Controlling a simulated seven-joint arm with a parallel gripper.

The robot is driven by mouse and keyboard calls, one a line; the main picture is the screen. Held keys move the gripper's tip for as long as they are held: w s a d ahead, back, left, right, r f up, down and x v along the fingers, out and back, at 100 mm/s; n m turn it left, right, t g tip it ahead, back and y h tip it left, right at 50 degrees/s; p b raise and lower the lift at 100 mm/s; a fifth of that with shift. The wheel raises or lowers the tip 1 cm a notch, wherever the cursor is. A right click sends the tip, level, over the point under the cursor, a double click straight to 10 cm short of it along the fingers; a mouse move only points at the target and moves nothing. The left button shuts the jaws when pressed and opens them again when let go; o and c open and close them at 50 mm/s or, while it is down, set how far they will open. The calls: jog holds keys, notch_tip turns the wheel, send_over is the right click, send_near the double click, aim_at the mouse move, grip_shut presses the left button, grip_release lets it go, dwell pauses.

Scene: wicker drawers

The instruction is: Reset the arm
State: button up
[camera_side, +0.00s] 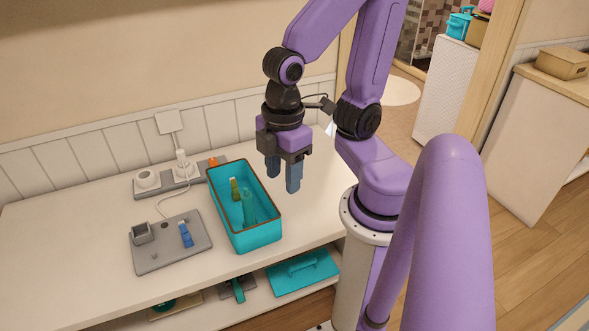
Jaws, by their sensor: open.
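My gripper (283,181) hangs from my purple arm above the right part of the white tabletop (322,200). It points downward, and its two blue-grey fingers are apart with nothing between them. It is just right of a teal open box (258,237) in the picture and looks higher than its rim. The box holds a green item (248,207) and a smaller olive-yellow item (234,190).
Left of the box is a grey tray (160,257) with a blue item (186,235) and a small grey block (142,233). A power strip (161,188) lies behind it. A teal lid (301,274) lies on the lower shelf.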

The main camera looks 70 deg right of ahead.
jog(key=shift+s+d+r, duration=0.1)
jog(key=shift+s+r, duration=0.05)
jog(key=shift+s, duration=0.4)
jog(key=shift+s+d+r, duration=0.1)
jog(key=shift+s+r, duration=0.05)
jog(key=shift+s, duration=0.4)
